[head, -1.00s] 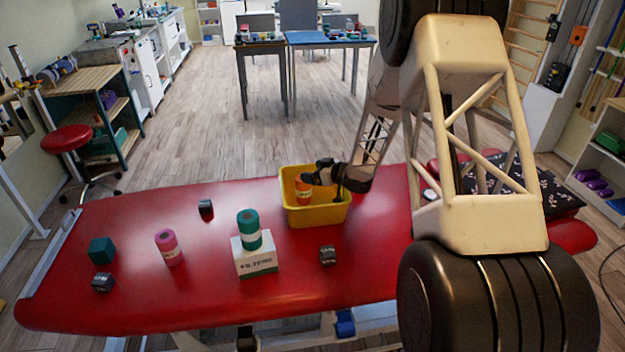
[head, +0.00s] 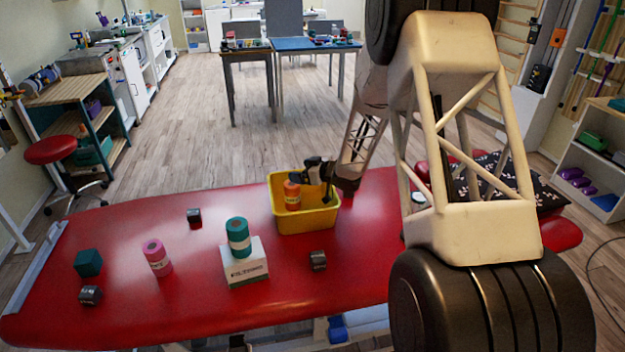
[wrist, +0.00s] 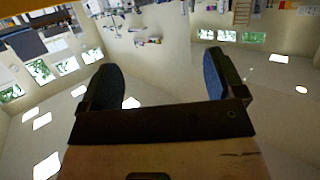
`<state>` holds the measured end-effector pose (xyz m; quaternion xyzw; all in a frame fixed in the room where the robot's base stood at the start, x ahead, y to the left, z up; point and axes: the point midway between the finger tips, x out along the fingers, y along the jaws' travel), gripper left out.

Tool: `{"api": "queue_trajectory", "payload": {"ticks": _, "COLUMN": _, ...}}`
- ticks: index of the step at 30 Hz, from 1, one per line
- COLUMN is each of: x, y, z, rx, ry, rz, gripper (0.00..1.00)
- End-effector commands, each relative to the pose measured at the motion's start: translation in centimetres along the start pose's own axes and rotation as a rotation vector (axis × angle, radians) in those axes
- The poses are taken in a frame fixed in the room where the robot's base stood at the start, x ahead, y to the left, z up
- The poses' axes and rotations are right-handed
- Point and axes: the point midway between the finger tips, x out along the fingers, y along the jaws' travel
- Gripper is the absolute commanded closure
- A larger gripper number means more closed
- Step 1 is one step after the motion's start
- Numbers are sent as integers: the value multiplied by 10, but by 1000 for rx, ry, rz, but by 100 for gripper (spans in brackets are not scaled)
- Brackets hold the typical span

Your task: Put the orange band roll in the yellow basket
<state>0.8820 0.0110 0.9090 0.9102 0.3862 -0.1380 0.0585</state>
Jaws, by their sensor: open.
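The orange band roll (head: 292,197) stands roughly upright inside the yellow basket (head: 310,220), near its left side; its lower end is hidden by the basket's front wall. The basket sits on the red treatment table. My gripper (head: 314,168) is over the basket, just right of and slightly above the roll's top. In the wrist view its two dark fingers (wrist: 163,80) are spread wide with nothing between them.
A patterned cushion (head: 515,180) lies at right.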

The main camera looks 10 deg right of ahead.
Motion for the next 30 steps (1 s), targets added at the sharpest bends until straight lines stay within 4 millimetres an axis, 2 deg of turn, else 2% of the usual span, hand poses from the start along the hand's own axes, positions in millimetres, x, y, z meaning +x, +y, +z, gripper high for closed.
{"api": "queue_trajectory", "payload": {"ticks": 8, "x": -9, "y": 0, "z": -16, "rx": -12, "ry": -21, "rz": 54, "gripper": 12}}
{"api": "queue_trajectory", "payload": {"ticks": 14, "x": -32, "y": -1, "z": -47, "rx": -28, "ry": -72, "rz": 171, "gripper": 12}}
{"api": "queue_trajectory", "payload": {"ticks": 21, "x": -76, "y": -11, "z": -87, "rx": -29, "ry": -165, "rz": 346, "gripper": 12}}
{"api": "queue_trajectory", "payload": {"ticks": 30, "x": -142, "y": -38, "z": -123, "rx": 12, "ry": -291, "rz": 533, "gripper": 12}}
